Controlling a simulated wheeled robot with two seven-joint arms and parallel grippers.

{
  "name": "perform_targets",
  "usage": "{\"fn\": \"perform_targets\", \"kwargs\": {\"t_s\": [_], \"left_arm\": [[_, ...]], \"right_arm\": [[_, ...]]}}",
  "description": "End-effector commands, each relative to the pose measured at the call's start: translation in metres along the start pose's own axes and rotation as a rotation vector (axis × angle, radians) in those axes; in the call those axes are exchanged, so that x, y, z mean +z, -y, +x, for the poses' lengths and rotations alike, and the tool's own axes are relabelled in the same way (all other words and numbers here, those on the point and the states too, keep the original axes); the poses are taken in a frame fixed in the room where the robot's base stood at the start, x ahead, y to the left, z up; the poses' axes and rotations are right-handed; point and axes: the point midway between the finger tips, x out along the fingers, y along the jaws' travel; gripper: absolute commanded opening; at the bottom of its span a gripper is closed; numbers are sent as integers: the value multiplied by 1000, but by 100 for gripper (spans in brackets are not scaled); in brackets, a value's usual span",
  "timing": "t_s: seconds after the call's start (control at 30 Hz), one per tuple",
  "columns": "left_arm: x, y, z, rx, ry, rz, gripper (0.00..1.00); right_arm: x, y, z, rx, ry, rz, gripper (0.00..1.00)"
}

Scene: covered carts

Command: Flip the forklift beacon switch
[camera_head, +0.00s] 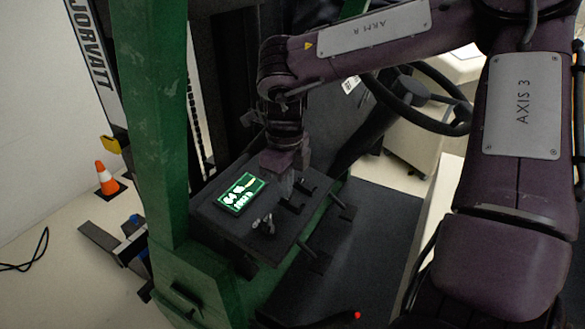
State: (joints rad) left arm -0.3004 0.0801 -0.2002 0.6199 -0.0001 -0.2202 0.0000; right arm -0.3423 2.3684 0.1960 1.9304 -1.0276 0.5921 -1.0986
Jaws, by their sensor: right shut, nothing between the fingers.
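The forklift's dark console (232,222) is in the middle of the head view, beside a green mast post. It carries a lit green display (240,194), a small metallic switch or key (264,223) and dark levers along its right side (292,206). I cannot tell which control is the beacon switch. My right gripper (284,188) points down over the console, just right of the display. It is shut and empty, its tips close to the dark levers. I cannot tell whether it touches one. My left gripper is not in view.
A green post (152,120) stands left of the console. A black steering wheel (415,108) lies behind my right arm. The dark floor (350,240) right of the console is open. An orange cone (106,178) stands at far left.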

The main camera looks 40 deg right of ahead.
Motion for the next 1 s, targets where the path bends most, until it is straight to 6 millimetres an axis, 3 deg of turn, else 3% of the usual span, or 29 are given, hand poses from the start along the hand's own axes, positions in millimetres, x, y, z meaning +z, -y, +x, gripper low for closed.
{"fn": "perform_targets", "kwargs": {"t_s": [0.27, 1.0], "left_arm": [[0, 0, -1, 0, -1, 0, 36], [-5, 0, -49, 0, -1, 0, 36]], "right_arm": [[-1, 0, 0, 1, -5, 1, 0], [-1, 0, -59, 0, -3, 1, 0]]}}
